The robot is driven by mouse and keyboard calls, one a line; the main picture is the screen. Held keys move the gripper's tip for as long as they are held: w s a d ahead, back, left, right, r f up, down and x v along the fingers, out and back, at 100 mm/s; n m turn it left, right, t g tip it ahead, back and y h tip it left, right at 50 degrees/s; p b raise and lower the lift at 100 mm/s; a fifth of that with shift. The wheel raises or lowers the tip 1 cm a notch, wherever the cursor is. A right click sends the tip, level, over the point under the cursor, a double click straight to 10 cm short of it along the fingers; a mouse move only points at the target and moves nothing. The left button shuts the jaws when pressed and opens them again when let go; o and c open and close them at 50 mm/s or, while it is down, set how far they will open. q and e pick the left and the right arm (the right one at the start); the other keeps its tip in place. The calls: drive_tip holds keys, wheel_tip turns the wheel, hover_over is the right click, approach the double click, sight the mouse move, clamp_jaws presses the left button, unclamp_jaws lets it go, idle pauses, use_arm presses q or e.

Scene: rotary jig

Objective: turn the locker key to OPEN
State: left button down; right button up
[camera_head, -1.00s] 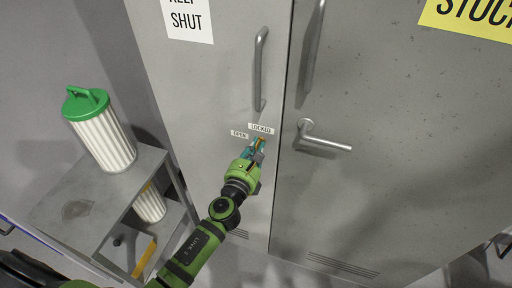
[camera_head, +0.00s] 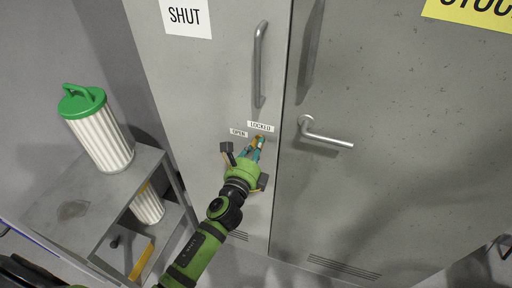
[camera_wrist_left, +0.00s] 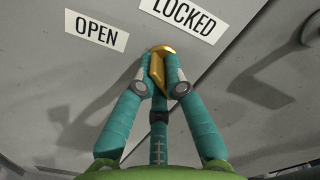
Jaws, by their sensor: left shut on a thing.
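The brass locker key (camera_wrist_left: 157,68) sits in its round lock on the grey locker door, just below the LOCKED label (camera_wrist_left: 184,14). The OPEN label (camera_wrist_left: 96,30) is to its left. In the head view these labels, LOCKED (camera_head: 261,127) and OPEN (camera_head: 239,133), are above the key (camera_head: 261,140). My left gripper (camera_head: 256,148) has its teal fingers closed on the key from both sides; the wrist view shows this grip (camera_wrist_left: 159,84). The fingers hide part of the key, and its exact angle is hard to tell. My right gripper is in neither view.
A vertical door handle (camera_head: 260,65) is above the lock. A lever handle (camera_head: 325,136) is on the neighbouring door at right. A grey shelf unit (camera_head: 92,190) with a green-topped white filter (camera_head: 98,130) stands left of my arm.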

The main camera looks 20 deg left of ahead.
use_arm(q)
drive_tip(key=n, duration=0.3)
drive_tip(key=shift+n, duration=0.4)
drive_tip(key=shift+d+n, duration=0.1)
drive_tip(key=shift+n, duration=1.7)
drive_tip(key=c, duration=1.3)
unclamp_jaws()
drive_tip(key=shift+s, duration=0.1)
drive_tip(key=s, duration=1.2)
drive_tip(key=shift+a, duration=0.2)
